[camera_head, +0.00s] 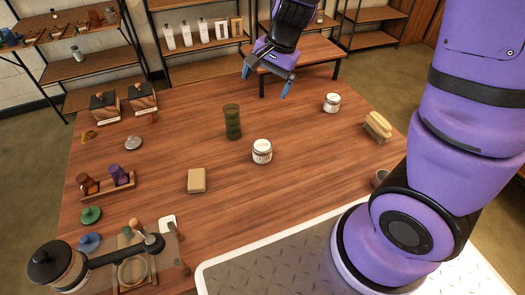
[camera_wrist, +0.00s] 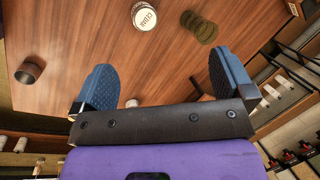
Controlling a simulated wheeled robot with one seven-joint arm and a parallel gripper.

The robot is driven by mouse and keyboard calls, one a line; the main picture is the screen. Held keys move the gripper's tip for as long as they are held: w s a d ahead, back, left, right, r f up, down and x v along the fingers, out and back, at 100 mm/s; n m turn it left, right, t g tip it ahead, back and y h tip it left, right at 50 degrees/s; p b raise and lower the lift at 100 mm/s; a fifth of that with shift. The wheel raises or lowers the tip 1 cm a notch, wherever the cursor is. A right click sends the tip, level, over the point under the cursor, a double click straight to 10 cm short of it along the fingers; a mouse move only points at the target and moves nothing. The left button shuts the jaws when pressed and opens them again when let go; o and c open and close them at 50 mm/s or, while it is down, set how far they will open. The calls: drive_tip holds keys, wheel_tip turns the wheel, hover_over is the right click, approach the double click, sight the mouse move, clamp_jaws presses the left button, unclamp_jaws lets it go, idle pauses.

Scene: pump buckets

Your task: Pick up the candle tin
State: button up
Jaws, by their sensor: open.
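Two round white lidded tins with dark printed labels stand upright on the wooden table. The nearer tin (camera_head: 262,152) is near the middle, and the other tin (camera_head: 332,103) is at the back right. I cannot tell which is the candle tin. One labelled tin (camera_wrist: 144,16) shows at the top of the wrist view, beyond the fingertips. A small white shape (camera_wrist: 131,103) beside the left finger is mostly hidden. My gripper (camera_head: 266,84) is above the table's far edge, with its blue fingers spread and empty. Its fingers also frame bare table in the wrist view (camera_wrist: 163,62).
A dark green ribbed stack (camera_head: 232,122) stands left of the nearer tin. A tan block (camera_head: 196,180) lies front left, and a brush (camera_head: 377,127) lies at the right edge. A grinder-like device (camera_head: 55,268) fills the front left. Table between the tins is clear.

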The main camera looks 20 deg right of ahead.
wheel_tip(320, 180, down, 9)
drive_tip(key=w+m+h, duration=0.1)
drive_tip(key=w+m, duration=0.2)
drive_tip(key=m+g+h, duration=0.1)
drive_tip(key=m+h, duration=0.1)
drive_tip(key=m, duration=0.1)
hover_over(262, 146)
wheel_tip(262, 146, down, 11)
drive_tip(key=shift+s+d+f, duration=0.1)
drive_tip(key=shift+s, duration=0.05)
wheel_tip(262, 146, down, 4)
drive_tip(key=shift+d+f, duration=0.1)
drive_tip(key=shift+f, duration=0.05)
drive_tip(key=shift+w+f, duration=0.15)
drive_tip(key=shift+f, duration=1.5)
drive_tip(key=shift+w+f, duration=0.1)
drive_tip(key=shift+f, duration=1.55)
drive_tip(key=c, duration=1)
